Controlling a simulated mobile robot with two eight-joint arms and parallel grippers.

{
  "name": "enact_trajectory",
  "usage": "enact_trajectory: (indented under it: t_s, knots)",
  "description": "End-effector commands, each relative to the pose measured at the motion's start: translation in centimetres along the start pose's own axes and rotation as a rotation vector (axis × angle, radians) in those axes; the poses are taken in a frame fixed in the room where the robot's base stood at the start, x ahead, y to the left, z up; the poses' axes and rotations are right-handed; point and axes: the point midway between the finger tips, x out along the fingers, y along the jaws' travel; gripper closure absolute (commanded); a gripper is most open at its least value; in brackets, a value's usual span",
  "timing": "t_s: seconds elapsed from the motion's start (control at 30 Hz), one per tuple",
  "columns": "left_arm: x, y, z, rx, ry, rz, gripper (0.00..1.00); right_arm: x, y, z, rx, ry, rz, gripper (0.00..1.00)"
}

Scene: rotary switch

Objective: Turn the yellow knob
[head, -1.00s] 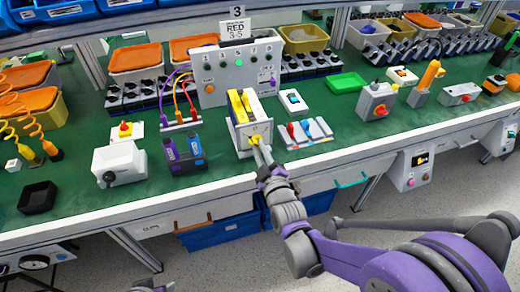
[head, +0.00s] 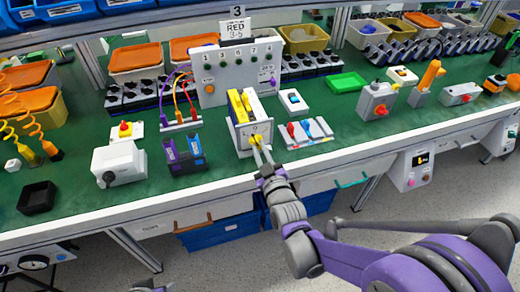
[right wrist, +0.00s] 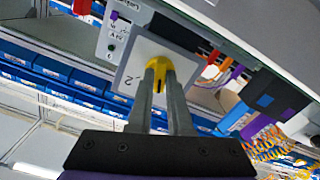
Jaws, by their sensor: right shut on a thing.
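The yellow knob (head: 255,140) is on the pale front plate of a small box with yellow parts on top (head: 240,105), near the front edge of the green bench. In the right wrist view the knob (right wrist: 178,66) sits between the two grey fingers, on a square pale plate (right wrist: 133,72) that looks tilted. My right gripper (head: 258,146) is shut on the knob, and its fingers hide part of it. The arm reaches up from the lower right. A small grey and purple part of mine shows at the bottom edge; no left fingers are visible.
A switch with red and blue levers (head: 308,131) stands close on the right. A purple and blue block (head: 185,153) and a white box with a black knob (head: 119,163) stand on the left. A grey numbered panel (head: 237,72) stands behind.

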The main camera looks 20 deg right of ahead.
Motion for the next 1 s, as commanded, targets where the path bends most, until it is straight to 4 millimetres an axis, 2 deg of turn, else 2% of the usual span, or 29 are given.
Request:
enact_trajectory:
  t_s: [1.0]
  knots:
    - [0.33,0.0,0.12,0.0,-0.001,0.0,0.5,-0.03,-0.14,-0.05,0.932,-0.001,0.0,1.0]
